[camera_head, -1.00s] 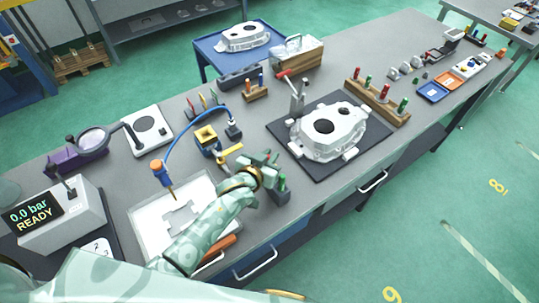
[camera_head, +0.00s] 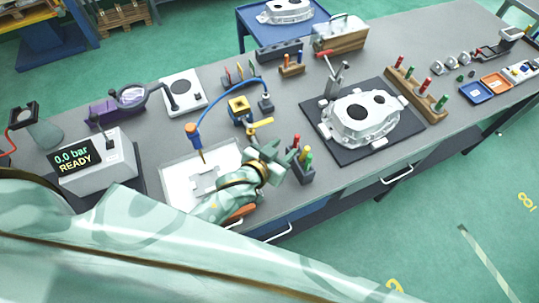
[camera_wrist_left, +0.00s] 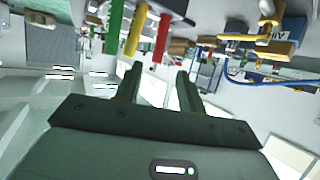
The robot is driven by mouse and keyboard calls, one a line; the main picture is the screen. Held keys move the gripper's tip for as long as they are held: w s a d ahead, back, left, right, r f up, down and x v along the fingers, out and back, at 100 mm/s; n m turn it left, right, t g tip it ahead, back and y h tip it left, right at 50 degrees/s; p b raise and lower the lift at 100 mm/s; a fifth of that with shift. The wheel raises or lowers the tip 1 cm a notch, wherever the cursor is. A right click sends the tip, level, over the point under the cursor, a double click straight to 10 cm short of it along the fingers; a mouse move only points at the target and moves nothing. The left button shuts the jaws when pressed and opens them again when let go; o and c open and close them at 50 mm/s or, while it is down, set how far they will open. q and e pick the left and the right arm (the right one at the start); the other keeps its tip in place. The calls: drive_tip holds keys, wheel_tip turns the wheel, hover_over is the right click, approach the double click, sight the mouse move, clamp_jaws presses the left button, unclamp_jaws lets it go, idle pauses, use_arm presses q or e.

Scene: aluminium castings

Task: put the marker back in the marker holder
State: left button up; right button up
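The marker holder (camera_head: 301,176) is a dark cup near the bench's front edge, with red, yellow and green markers standing in it. In the left wrist view the holder (camera_wrist_left: 172,8) appears upside down at the top, with the green marker (camera_wrist_left: 115,28), yellow marker (camera_wrist_left: 136,32) and red marker (camera_wrist_left: 162,38) side by side. My left gripper (camera_head: 284,152) is just left of the holder. Its fingers (camera_wrist_left: 158,88) are apart with nothing visible between them. I cannot make out a loose marker. My right gripper is not in view.
A white tray (camera_head: 176,182) lies left of my left forearm. An orange object (camera_head: 243,211) is partly hidden under that forearm. A blue cable arches behind the gripper near a yellow block (camera_head: 239,105). A casting (camera_head: 362,118) on a dark mat stands to the right.

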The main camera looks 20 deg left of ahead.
use_arm(q)
drive_tip(key=v, duration=0.6)
drive_tip(key=shift+s, duration=0.2)
